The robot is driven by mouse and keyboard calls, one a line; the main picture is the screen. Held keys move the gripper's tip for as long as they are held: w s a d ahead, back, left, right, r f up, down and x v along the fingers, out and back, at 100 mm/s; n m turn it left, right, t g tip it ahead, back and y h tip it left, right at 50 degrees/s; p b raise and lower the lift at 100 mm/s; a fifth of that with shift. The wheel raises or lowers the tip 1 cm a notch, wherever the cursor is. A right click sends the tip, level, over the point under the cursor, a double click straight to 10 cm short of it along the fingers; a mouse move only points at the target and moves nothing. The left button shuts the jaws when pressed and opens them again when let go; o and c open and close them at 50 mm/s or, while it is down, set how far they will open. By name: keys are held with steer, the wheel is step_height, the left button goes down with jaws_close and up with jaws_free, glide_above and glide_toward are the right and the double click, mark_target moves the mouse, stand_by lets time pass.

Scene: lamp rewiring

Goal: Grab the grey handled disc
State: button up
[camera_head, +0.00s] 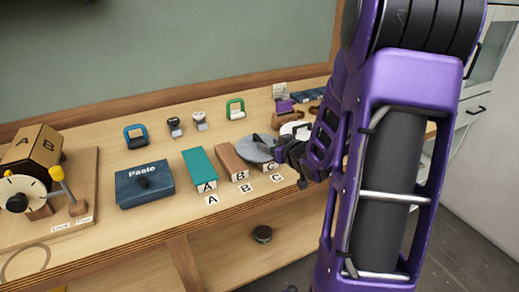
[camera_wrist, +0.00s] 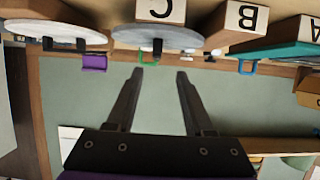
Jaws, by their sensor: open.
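The grey disc (camera_head: 256,148) lies by the lettered blocks on the workbench in the head view, just left of my gripper (camera_head: 286,150). In the wrist view, which looks upside down, the grey disc (camera_wrist: 180,38) shows nearly edge-on with a small dark handle (camera_wrist: 157,47) at its middle. My open gripper (camera_wrist: 160,72) has its two fingers apart, with the handle in line with the gap between the fingertips. Nothing is seen between the fingers. Whether they touch the disc cannot be told. My arm hides part of the bench.
A whiter disc (camera_wrist: 60,32) with a dark handle sits beside the grey one. Block C (camera_head: 270,166), block B (camera_head: 231,162) and teal block A (camera_head: 199,169) stand close by. A blue Paste box (camera_head: 143,190) and a green-handled item (camera_head: 235,109) are farther off.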

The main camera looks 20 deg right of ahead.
mark_target(259, 139)
steer(key=x, duration=0.9)
steer(key=shift+w+d+b, duration=0.2)
steer(key=shift+b, duration=0.15)
jaws_close()
steer(key=shift+r, duration=0.1)
stand_by(0.9)
